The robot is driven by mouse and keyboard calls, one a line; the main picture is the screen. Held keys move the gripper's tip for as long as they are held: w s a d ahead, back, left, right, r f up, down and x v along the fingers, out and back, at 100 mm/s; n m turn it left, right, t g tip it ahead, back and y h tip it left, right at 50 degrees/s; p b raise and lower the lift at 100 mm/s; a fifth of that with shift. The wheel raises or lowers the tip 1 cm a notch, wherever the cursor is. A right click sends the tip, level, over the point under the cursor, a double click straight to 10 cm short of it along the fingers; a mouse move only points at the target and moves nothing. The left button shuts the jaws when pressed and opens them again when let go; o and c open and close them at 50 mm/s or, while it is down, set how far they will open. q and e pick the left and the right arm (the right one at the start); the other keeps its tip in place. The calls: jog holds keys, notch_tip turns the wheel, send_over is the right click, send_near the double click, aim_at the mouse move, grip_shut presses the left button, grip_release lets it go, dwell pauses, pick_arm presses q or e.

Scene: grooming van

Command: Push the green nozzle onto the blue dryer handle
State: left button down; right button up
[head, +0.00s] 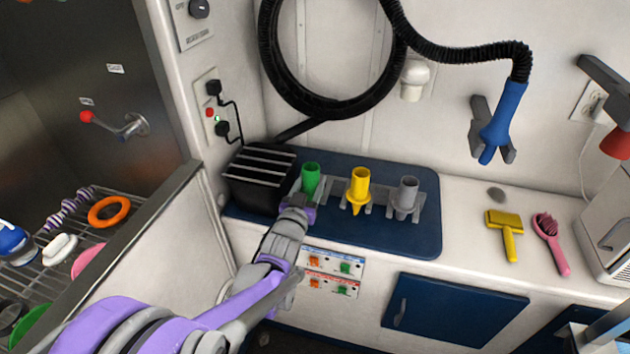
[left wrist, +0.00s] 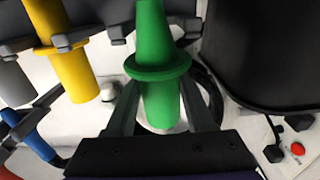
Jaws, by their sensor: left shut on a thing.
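The green nozzle (head: 311,174) stands at the left end of the row of nozzles on the blue counter mat. My left gripper (head: 300,196) reaches it from the front and is shut on it. In the left wrist view the green nozzle (left wrist: 160,98) sits between the two fingers (left wrist: 161,105), with its collar just beyond them. Grey bracket parts show beside it; I cannot tell whether it still rests in its holder. The blue dryer handle (head: 503,115) hangs at the right on a black hose, tilted, in a grey wall cradle (head: 480,112). My right gripper is not in view.
A yellow nozzle (head: 359,184) and a grey nozzle (head: 407,194) stand in holders to the right. A black slatted box (head: 262,185) is close on the left. A yellow brush (head: 505,228) and a pink brush (head: 551,240) lie on the right of the counter.

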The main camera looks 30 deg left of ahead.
aim_at(308, 187)
pick_arm(q)
jog(key=shift+r+p+v, duration=0.15)
jog(key=shift+p+v, duration=0.15)
jog(key=shift+v, duration=1.25)
jog(key=shift+r+p+v, duration=0.15)
jog(key=shift+p+v, duration=0.15)
jog(key=shift+v, duration=1.3)
